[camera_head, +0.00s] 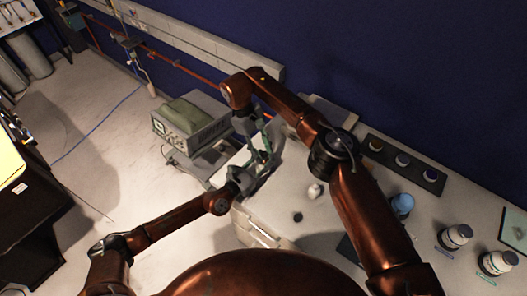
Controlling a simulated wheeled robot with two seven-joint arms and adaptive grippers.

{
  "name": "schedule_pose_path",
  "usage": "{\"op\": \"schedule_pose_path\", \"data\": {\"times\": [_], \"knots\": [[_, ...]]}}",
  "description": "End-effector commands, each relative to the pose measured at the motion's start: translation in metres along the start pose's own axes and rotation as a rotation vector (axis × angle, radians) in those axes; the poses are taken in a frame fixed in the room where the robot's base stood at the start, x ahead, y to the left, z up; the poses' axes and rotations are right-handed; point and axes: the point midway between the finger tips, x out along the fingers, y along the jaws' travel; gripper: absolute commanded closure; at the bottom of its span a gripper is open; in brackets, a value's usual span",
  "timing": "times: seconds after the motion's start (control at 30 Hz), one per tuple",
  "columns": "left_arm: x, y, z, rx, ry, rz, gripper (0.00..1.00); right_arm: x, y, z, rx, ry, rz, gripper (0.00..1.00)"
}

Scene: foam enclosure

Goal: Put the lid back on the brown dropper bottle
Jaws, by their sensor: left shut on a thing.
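My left gripper (254,166) reaches in from the left over the left end of the bench. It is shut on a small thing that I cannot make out. My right gripper (260,148) points down from above, close to the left gripper, and their fingers overlap in the picture. I cannot tell whether the right one is open or shut. I cannot clearly pick out the brown dropper bottle or its lid; they may be hidden among the fingers. A small black piece (297,216) lies on the bench, and I cannot tell what it is.
A small white bottle (315,190) stands near the grippers. A grey-green instrument (191,123) is at the left. A black rack (382,162) with several round tops lies at the back right. A blue object (402,204) and white jars (455,237) stand at right.

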Motion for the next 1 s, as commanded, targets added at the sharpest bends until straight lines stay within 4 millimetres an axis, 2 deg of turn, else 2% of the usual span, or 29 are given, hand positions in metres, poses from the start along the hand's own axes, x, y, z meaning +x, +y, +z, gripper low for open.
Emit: {"op": "schedule_pose_path", "data": {"times": [0.33, 0.7, 0.9, 1.0], "knots": [[0.0, -0.001, 0.0, 0.0, 0.0, -0.002, 1.0, -0.005, 0.001, 0.002, 0.001, 0.002, 0.003, 0.64], [0.0, -0.001, 0.0, 0.0, 0.0, -0.002, 1.0, -0.042, 0.001, 0.017, 0.001, 0.002, 0.004, 0.64], [0.0, -0.001, 0.0, 0.0, 0.0, -0.002, 1.0, -0.042, 0.001, 0.017, 0.001, 0.002, 0.003, 0.64], [0.0, -0.001, 0.0, 0.0, 0.0, -0.002, 1.0, -0.042, 0.0, 0.017, -0.005, 0.006, 0.001, 0.67]]}}
